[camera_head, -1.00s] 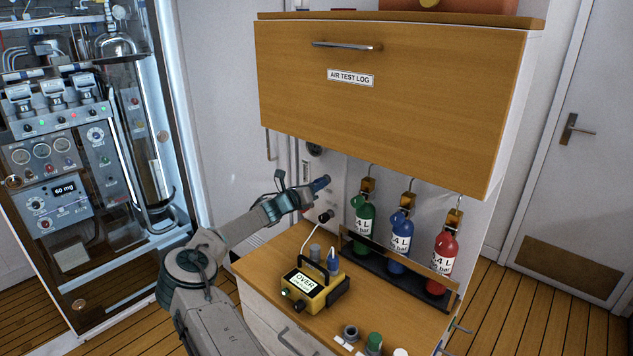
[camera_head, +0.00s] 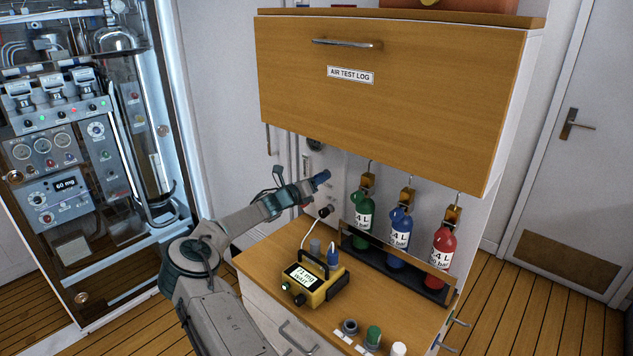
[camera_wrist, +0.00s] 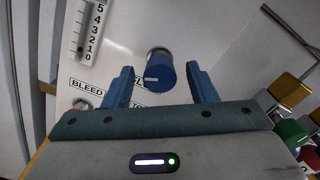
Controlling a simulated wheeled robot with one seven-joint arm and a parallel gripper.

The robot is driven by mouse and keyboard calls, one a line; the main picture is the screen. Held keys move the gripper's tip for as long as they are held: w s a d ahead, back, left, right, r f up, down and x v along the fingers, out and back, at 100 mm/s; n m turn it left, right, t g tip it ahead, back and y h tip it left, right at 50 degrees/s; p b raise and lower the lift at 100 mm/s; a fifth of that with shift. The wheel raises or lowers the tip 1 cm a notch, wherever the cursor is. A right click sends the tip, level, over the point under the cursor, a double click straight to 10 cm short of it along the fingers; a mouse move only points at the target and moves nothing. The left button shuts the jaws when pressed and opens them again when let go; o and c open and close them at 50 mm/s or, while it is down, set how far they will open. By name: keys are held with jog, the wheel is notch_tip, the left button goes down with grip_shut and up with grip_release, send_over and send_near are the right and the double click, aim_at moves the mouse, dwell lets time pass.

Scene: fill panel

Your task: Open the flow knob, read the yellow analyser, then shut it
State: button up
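The yellow analyser (camera_head: 317,282) stands on the wooden top in the head view. Its screen appears to read "71 mg" with "WAIT" below. A dark blue knob (camera_wrist: 160,76) with a white mark sits on the white panel in the wrist view. The label behind it is mostly hidden; "FL" shows. My gripper (camera_wrist: 159,68) is open, with one blue finger on each side of the knob and a visible gap on both sides. A flow scale (camera_wrist: 85,30) marked 0 to 5 is at upper left, with a dark float near 0.
A second knob (camera_wrist: 84,103) under a "BLEED" label is at left in the wrist view. Green (camera_head: 363,215), blue (camera_head: 400,228) and red (camera_head: 442,250) bottles stand in a rack at right. Small caps lie at the top's front edge. The drawer cabinet (camera_head: 390,100) overhangs the panel.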

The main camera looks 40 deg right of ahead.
jog(key=s+a+b, duration=0.1)
jog(key=a+b, duration=0.1)
jog(key=a, duration=1.1)
jog(key=shift+a+b, duration=0.3)
jog(key=shift+a, duration=0.1)
jog(key=shift+s, duration=0.1)
dwell(6.2)
